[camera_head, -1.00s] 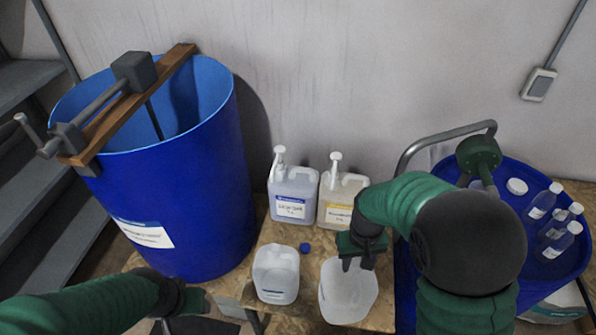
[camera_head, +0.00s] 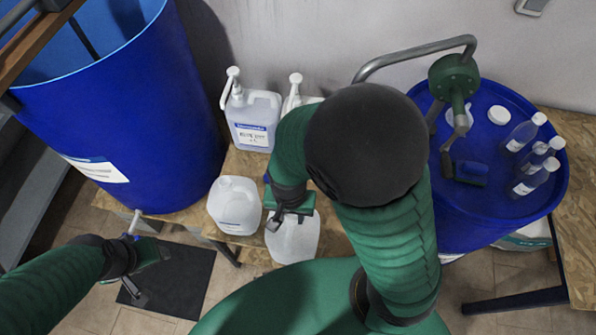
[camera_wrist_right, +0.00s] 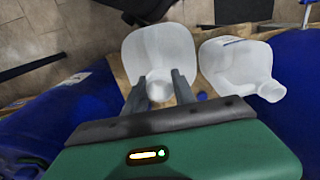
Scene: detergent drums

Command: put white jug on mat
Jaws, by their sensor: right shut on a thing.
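A translucent white jug (camera_head: 293,240) stands at the front edge of the wooden table. My right gripper (camera_head: 276,222) is over its top. In the right wrist view, the right gripper's fingers (camera_wrist_right: 160,92) close on the neck of this jug (camera_wrist_right: 158,50) from both sides. A second white jug (camera_head: 235,205) stands just left of it, and also shows in the wrist view (camera_wrist_right: 240,65). The dark mat (camera_head: 178,282) lies on the floor at lower left. My left gripper (camera_head: 138,257) is open and empty, above the mat's left side.
A large blue drum (camera_head: 130,120) stands at left. A lower blue drum (camera_head: 490,190) at right carries a hand pump (camera_head: 455,85) and several clear bottles (camera_head: 525,132). Pump-top containers (camera_head: 253,118) stand at the table's back. Floor around the mat is free.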

